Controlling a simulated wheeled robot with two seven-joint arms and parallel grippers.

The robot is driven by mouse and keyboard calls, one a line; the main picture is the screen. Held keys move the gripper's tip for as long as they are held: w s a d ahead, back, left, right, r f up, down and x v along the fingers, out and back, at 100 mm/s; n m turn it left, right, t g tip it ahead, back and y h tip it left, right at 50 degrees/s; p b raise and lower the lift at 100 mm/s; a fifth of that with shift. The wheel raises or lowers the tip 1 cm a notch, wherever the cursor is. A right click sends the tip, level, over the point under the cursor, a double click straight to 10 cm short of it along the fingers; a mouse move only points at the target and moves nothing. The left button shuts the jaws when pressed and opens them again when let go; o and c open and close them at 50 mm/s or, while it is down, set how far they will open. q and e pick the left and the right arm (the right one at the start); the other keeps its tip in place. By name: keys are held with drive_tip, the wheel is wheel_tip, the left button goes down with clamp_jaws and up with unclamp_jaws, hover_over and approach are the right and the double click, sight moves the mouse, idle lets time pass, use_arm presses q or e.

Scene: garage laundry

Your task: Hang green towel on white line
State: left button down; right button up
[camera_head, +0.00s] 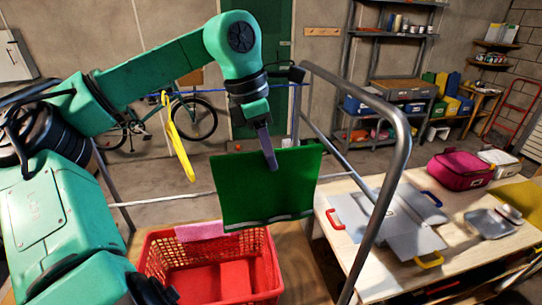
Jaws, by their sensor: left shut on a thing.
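The green towel (268,190) hangs as a broad, nearly flat sheet in the middle of the head view. My left gripper (268,150) is shut on its upper edge from above. The white line (168,199) runs across from the left and passes out of sight behind the towel. I cannot tell whether the towel touches the line. The towel's lower edge hangs below the line's level, above the back right of the red basket. My right gripper is not in view.
A red basket (155,262) stands below, with a pink cloth (200,231) at its back rim. A yellow cloth (178,140) hangs left near a blue line (215,91). A grey metal frame (392,165) rises right of the towel, beside a cluttered wooden table (465,255).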

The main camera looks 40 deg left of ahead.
sight(270, 184)
use_arm(q)
drive_tip(key=shift+s+a+b+x, duration=0.15)
drive_tip(key=shift+s+b+x, duration=0.05)
drive_tip(key=shift+b+x, duration=0.85)
drive_tip(key=shift+s+a+b+x, duration=0.2)
drive_tip(key=shift+b+x, duration=0.5)
drive_tip(key=shift+x, duration=0.6)
drive_tip(key=shift+s+a+b+x, duration=0.15)
drive_tip(key=shift+s+b+x, duration=0.1)
drive_tip(key=shift+b+x, duration=0.8)
drive_tip(key=shift+f, duration=0.3)
drive_tip(key=c, duration=0.8)
unclamp_jaws()
drive_tip(key=shift+o, duration=0.2)
drive_tip(key=v, duration=1.4)
drive_tip(key=shift+s+r, duration=0.15)
drive_tip(key=shift+r, duration=0.1)
